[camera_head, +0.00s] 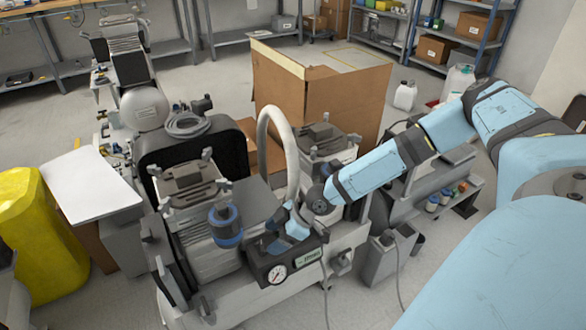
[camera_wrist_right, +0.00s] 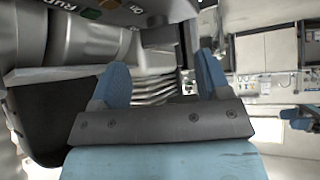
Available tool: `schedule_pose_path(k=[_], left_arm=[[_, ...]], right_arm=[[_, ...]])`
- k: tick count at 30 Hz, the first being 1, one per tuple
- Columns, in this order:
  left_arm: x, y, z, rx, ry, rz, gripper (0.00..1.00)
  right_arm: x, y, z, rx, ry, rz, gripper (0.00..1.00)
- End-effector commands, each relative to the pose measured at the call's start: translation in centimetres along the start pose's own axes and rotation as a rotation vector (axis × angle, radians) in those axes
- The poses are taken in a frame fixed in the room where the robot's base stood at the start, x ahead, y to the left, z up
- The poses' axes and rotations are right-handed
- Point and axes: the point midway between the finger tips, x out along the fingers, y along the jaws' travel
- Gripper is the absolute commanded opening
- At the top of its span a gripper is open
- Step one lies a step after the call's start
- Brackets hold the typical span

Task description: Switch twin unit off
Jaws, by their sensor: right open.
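The twin unit (camera_head: 215,270) is a grey compressor with two heads, a curved hose and a blue-capped part. Its black control box (camera_head: 287,262) sits at the front, with a round white gauge (camera_head: 277,273) and a green label (camera_head: 309,256). My right gripper (camera_head: 290,220) is just behind and above the box, open and empty. In the right wrist view its two blue fingers (camera_wrist_right: 160,80) are spread apart. A dark panel (camera_wrist_right: 110,10) with upside-down lettering and green and orange patches shows at the top there. The switch itself cannot be made out. My left gripper is not in view.
A large cardboard box (camera_head: 345,105) stands behind the unit. A yellow container (camera_head: 40,235) and a white board (camera_head: 90,183) are at left. Another grey machine (camera_head: 138,95) stands at back left. Shelves line the back wall, with open floor before them.

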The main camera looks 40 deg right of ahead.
Motion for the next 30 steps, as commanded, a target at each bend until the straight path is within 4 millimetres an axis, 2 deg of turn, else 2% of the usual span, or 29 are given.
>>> schedule_pose_path(k=[1,6,12,18,30], left_arm=[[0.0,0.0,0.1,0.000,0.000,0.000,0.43],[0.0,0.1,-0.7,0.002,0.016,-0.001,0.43],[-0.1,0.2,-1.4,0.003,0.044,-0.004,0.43],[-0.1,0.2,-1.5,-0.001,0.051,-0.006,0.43],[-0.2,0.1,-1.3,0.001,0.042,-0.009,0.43]], right_arm=[[-1.3,0.0,0.1,0.005,0.001,0.003,0.70],[-5.2,0.0,0.1,0.006,0.000,0.001,0.70],[-8.2,-0.1,0.0,0.002,0.000,-0.001,0.70],[-9.3,-0.1,0.0,-0.001,0.000,-0.002,0.70],[-8.9,-0.3,-0.6,-0.019,-0.005,-0.019,0.70]])
